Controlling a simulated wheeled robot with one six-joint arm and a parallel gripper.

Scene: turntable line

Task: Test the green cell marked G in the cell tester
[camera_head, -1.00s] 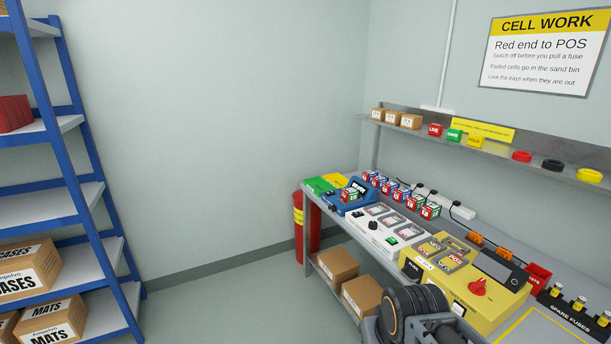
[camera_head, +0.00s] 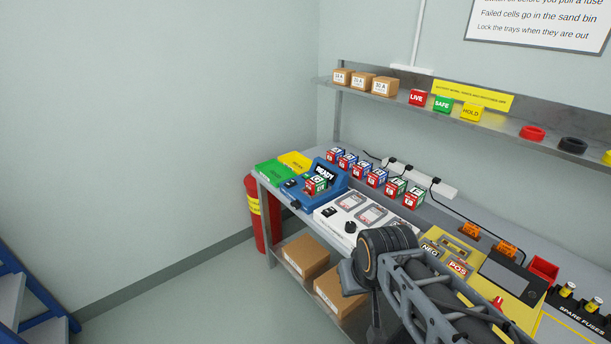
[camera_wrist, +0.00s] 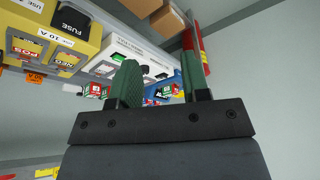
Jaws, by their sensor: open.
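The blue cell tester (camera_head: 324,173) stands near the far left end of the bench, its dark screen reading READY. A cell with green and red faces (camera_head: 316,186) sits at the tester; its letter is too small to read. Two more green-and-red cells (camera_head: 396,189) stand at the near end of a row behind the white unit; blue-and-red cells (camera_head: 361,170) fill the rest. I cannot tell which cell is G. In the wrist view my gripper (camera_wrist: 158,65) is open, with nothing seen held between its green fingers. The tester (camera_wrist: 160,93) shows partly beyond them.
Green and yellow trays (camera_head: 275,172) lie left of the tester. The white unit (camera_head: 345,222) and yellow fuse tester (camera_head: 520,310) stand along the bench. A shelf (camera_head: 505,115) hangs above the cells.

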